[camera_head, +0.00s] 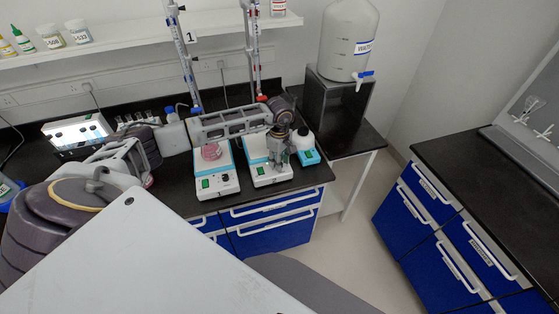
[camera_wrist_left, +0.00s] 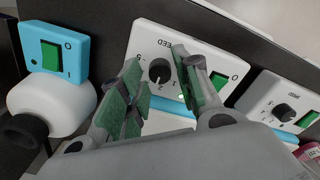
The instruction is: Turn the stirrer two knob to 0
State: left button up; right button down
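The stirrer two (camera_head: 271,176) is the right one of two white stirrers on the black bench. In the left wrist view its speed knob (camera_wrist_left: 159,71) is a small black dial on the white front panel (camera_wrist_left: 142,42), beside a green switch (camera_wrist_left: 217,82). The digits 5, 2 and 1 show around the dial; its exact setting is too small to tell. My left gripper (camera_head: 279,158) is over the front of this stirrer. My right gripper is out of view.
The left stirrer (camera_head: 217,186) carries a pink vessel (camera_head: 211,151). Another device with a green switch (camera_wrist_left: 50,57) and a white round bottle (camera_head: 303,138) stand right of stirrer two. Burettes (camera_head: 184,60) rise behind. A water tank (camera_head: 347,40) stands on a black stand.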

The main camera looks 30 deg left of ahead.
pick_arm(q)
jog(key=shift+f, duration=0.35)
grip_shut()
